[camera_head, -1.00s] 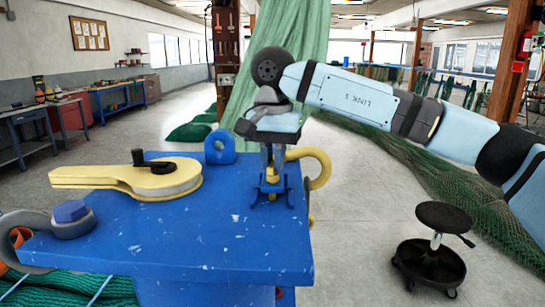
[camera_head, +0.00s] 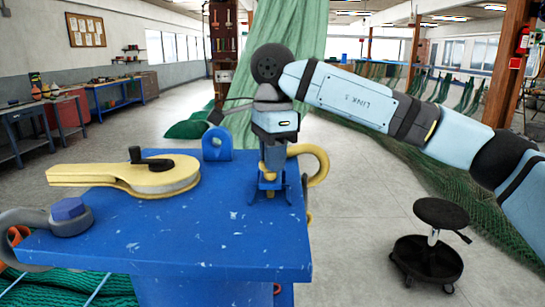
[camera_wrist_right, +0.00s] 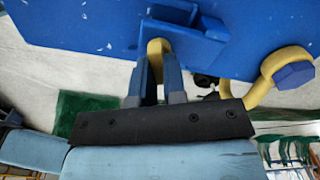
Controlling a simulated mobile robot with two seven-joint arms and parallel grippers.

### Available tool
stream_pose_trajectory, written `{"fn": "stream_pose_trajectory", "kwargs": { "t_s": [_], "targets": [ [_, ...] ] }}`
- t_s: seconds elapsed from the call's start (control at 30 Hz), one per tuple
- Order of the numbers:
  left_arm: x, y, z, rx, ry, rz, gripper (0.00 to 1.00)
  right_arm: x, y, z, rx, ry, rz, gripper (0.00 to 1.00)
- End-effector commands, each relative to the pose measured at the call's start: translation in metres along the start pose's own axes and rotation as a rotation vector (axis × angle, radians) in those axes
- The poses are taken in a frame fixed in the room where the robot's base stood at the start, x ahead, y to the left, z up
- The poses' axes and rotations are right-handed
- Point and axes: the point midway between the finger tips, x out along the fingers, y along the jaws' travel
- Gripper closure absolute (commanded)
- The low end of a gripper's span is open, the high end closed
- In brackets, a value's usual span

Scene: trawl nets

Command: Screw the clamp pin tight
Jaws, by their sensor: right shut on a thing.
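My right gripper (camera_head: 270,172) points straight down at the right side of the blue table (camera_head: 180,240). Its fingers are shut on the yellow clamp pin (camera_wrist_right: 157,48), whose top shows between the fingertips in the right wrist view. The pin stands at a small blue clamp bracket (camera_head: 268,188) on the table top. The bracket also shows in the right wrist view (camera_wrist_right: 180,18). The fingers hide much of the pin, and its thread is not visible. My left gripper is not in view.
A yellow shackle (camera_head: 319,165) hangs at the table's right edge, close beside the gripper. A yellow snatch block (camera_head: 120,178), a blue lug (camera_head: 217,143) and a grey shackle (camera_head: 45,222) with a blue bolt (camera_head: 69,209) sit further left. The table's front middle is clear.

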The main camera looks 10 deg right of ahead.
Motion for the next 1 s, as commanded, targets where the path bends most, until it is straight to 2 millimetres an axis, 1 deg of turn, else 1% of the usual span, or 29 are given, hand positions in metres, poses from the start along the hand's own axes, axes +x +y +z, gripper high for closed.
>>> {"fn": "stream_pose_trajectory", "kwargs": {
  "t_s": [0.03,1.0],
  "targets": [
    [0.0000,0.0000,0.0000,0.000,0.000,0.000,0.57,-0.0022,-0.0002,-0.0009,0.047,0.000,-0.004,1.00],
    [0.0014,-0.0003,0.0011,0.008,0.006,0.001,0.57,-0.0036,0.0038,0.0012,0.969,-0.004,-0.006,1.00]
  ]
}}
